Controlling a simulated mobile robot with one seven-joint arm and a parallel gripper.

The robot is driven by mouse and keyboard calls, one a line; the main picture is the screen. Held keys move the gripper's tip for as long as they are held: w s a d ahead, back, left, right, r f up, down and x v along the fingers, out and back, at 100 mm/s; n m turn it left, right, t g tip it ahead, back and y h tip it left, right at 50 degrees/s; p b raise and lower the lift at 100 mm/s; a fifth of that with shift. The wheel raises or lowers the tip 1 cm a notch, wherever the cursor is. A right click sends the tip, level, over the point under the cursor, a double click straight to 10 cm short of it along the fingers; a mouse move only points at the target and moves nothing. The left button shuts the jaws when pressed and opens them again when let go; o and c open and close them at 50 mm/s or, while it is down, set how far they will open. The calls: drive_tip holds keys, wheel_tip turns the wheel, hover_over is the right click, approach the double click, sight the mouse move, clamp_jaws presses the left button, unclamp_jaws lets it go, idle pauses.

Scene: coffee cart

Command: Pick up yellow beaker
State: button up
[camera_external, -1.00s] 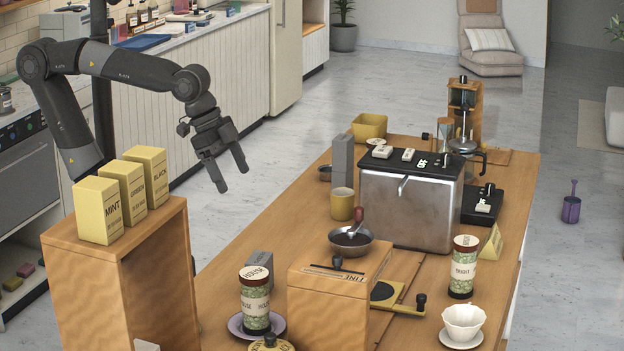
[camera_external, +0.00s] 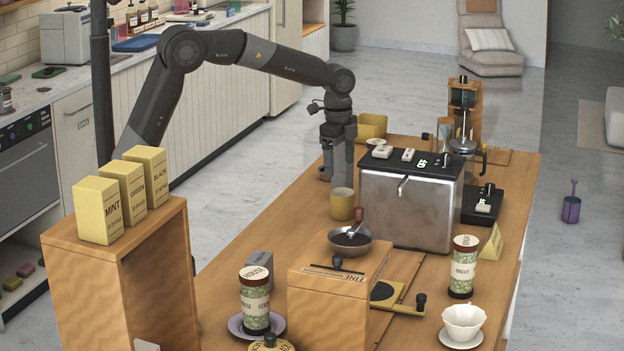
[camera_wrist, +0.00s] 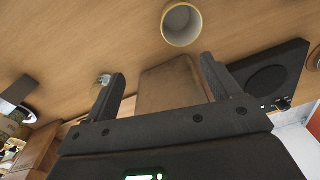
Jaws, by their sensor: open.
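The yellow beaker (camera_external: 342,204) stands upright on the wooden counter, left of the steel coffee machine, in the external view. In the wrist view a round cup with a pale yellowish rim, which appears to be this beaker (camera_wrist: 182,24), shows at the top, beyond my fingertips. My gripper (camera_external: 337,176) points down just behind and above the beaker in the external view. It also shows in the wrist view (camera_wrist: 163,66), with its two fingers spread apart. The beaker is outside the fingers.
The coffee machine (camera_external: 408,210) stands close right of the beaker. A steel bowl (camera_external: 350,240) with a red-handled tool is in front. A yellow bin (camera_external: 371,126) is behind. A brown block (camera_wrist: 172,88) shows between my fingers in the wrist view. Tea boxes (camera_external: 97,210) stand far left.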

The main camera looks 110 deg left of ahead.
sight(342, 201)
drive_tip(key=a+f, duration=0.1)
drive_tip(key=f, duration=0.1)
drive_tip(key=a+f, duration=0.2)
drive_tip(key=f, duration=0.1)
drive_tip(key=s+a+f, duration=0.1)
drive_tip(key=f, duration=0.1)
drive_tip(key=shift+a+f, duration=0.3)
drive_tip(key=shift+w+f, duration=0.15)
drive_tip(key=shift+f, duration=1.35)
drive_tip(key=shift+w+f, duration=0.1)
drive_tip(key=shift+f, duration=1.35)
drive_tip(key=shift+c, duration=0.3)
drive_tip(key=c, duration=1)
